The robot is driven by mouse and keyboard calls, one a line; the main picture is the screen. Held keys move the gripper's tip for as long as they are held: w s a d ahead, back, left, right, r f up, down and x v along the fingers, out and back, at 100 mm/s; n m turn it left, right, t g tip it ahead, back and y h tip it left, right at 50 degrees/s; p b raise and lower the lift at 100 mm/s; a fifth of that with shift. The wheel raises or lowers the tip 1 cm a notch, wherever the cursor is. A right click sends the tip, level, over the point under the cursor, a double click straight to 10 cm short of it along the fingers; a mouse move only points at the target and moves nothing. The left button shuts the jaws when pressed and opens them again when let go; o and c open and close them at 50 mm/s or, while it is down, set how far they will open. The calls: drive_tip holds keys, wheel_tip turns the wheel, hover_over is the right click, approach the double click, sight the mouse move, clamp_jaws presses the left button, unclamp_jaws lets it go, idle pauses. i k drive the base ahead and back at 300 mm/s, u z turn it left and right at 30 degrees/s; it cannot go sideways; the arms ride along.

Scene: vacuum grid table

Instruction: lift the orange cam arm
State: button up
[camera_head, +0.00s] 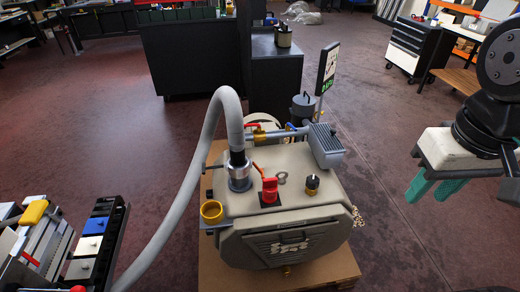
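A small orange lever, which looks like the orange cam arm (258,168), sticks out to the right of the silver hose coupling (239,172). The coupling joins a thick grey hose (211,122) to the top of a beige pump (232,205). A dark lever (211,166) sticks out on the coupling's left side. My gripper (472,192) is at the right edge, well to the right of the pump and apart from it. Its teal fingers are spread and nothing shows between them. Part of it is cut off by the frame.
A red switch handle (270,188) stands close in front of the orange lever. A black-and-gold knob (312,183), a brass cup (211,211) and a grey finned box (326,145) are also on the pump. A bench with coloured blocks (95,226) is at lower left. Floor between pump and gripper is clear.

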sight(261, 170)
drive_tip(key=z, duration=1)
drive_tip(key=k, duration=0.5)
drive_tip(key=u, duration=1.25)
drive_tip(key=i, duration=1)
